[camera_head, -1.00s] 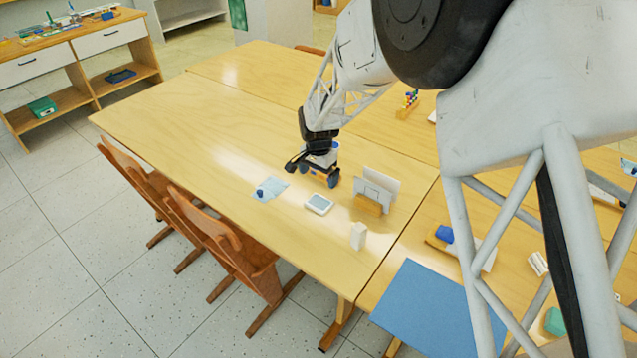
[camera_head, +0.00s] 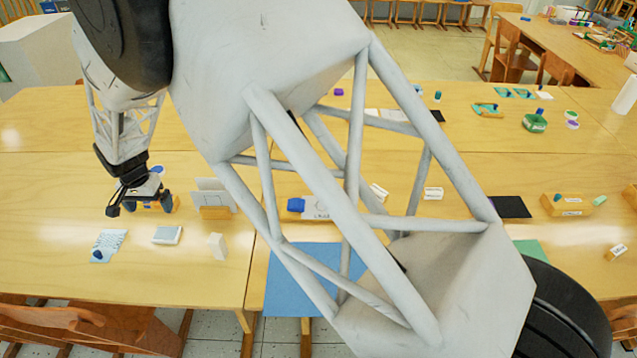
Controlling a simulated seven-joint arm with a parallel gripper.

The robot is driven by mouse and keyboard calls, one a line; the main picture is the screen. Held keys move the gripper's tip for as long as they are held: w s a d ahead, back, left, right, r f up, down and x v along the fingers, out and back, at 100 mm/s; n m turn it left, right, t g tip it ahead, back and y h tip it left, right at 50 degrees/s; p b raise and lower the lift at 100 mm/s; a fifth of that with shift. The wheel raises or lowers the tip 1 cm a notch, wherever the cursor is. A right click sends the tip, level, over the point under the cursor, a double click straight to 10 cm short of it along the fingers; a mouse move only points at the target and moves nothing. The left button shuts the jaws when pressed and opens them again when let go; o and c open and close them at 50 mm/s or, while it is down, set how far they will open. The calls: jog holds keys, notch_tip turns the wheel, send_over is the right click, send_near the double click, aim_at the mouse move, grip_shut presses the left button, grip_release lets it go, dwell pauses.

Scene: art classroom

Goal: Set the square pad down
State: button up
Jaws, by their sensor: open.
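A small square pad (camera_head: 167,235), white-edged with a grey top, lies flat on the light wooden table, left of the middle. My gripper (camera_head: 139,208) is at the end of the arm on the left, just behind the pad in the picture. Its two dark fingers are spread apart, with nothing seen held between them. The pad looks clear of the fingers. The exact height of the fingertips above the table is hard to tell.
A patterned light-blue card (camera_head: 110,243) with a dark blue object on it lies left of the pad. A wooden holder with white cards (camera_head: 215,212) and a white block (camera_head: 217,246) stand to the right. A blue mat (camera_head: 283,285) lies farther right. My arm hides part of the table.

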jog(key=shift+d, duration=0.1)
jog(key=d+r, duration=0.7)
jog(key=d, duration=0.5)
jog(key=d+r+t, duration=0.1)
jog(key=d+r, duration=0.6)
jog(key=d, duration=0.6)
jog(key=d+r, duration=0.7)
jog(key=d, duration=0.5)
jog(key=s+d+r+t, duration=0.1)
jog(key=s+d+r, duration=0.1)
jog(key=s+d, duration=0.45)
jog(key=s+d+r, duration=0.3)
jog(key=d, duration=0.6)
jog(key=s+d+f, duration=0.1)
jog(key=s+d, duration=1)
jog(key=s, duration=0.4)
jog(key=shift+t, duration=0.3)
